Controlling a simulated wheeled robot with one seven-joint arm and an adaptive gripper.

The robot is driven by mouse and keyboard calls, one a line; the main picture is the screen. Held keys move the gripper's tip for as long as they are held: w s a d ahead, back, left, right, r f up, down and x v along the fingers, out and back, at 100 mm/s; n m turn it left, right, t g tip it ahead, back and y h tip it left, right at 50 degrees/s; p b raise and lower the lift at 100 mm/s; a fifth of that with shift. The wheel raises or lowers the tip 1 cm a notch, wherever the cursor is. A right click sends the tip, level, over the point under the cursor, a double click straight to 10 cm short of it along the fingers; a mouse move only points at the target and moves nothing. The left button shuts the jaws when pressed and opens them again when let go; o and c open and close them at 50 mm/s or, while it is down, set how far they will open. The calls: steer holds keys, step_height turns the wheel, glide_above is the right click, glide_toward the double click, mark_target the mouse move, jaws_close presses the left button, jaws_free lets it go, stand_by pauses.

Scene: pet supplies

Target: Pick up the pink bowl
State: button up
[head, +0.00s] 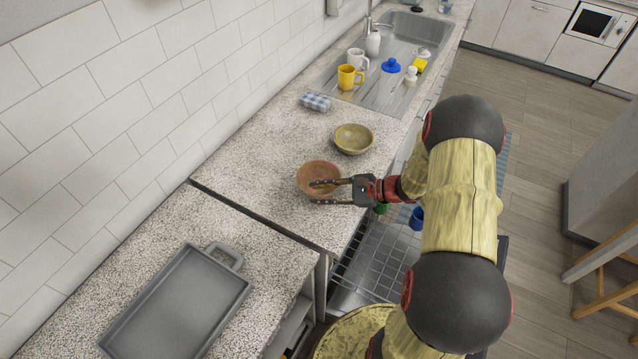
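The pink bowl (316,168), a reddish-pink round bowl, stands upright on the speckled counter near its front edge. My gripper (314,193) reaches in from the right at the bowl's near side. Its two fingers are apart. One finger lies over the bowl's opening and the other runs just outside the near rim. I cannot tell whether either finger touches the bowl. The fingers cover part of the bowl's near side.
An olive bowl (353,139) stands just behind the pink one. A folded checked cloth (316,101) lies farther back. A yellow mug (348,78) and other items stand by the sink (416,37). A grey tray (178,310) lies front left. An open dishwasher rack (375,255) is below the counter.

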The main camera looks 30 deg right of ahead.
steer(key=shift+c, duration=1.2)
jaws_close()
